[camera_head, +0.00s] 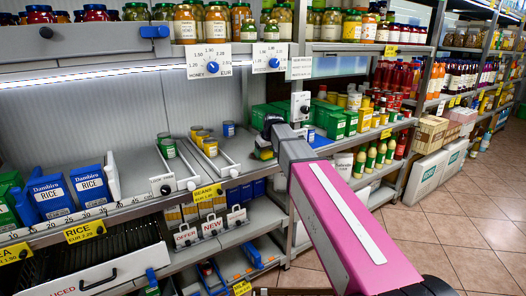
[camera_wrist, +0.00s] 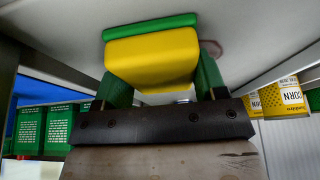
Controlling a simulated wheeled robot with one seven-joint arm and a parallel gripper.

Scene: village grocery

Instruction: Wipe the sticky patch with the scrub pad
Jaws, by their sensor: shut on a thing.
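My gripper (camera_wrist: 153,85) is shut on the scrub pad (camera_wrist: 153,57), a yellow block with a green layer. Its green fingers grip the two sides of the pad. The green layer faces the pale shelf surface (camera_wrist: 255,30) at the top of the wrist view; I cannot tell if it touches. A faint reddish-brown patch (camera_wrist: 213,47) shows on this surface just right of the pad, partly hidden by the pad and a finger. In the head view my gripper (camera_head: 265,143) is small at the middle shelf, with the yellow of the pad (camera_head: 265,155) below it. The patch is not visible there.
Green boxes (camera_head: 337,126) stand right of my gripper. Several cans (camera_head: 209,147) stand in shelf channels to its left. Price dials (camera_head: 273,58) and jars are on the shelf above. Corn cans (camera_wrist: 285,98) show at right in the wrist view. The tiled aisle (camera_head: 470,235) is clear.

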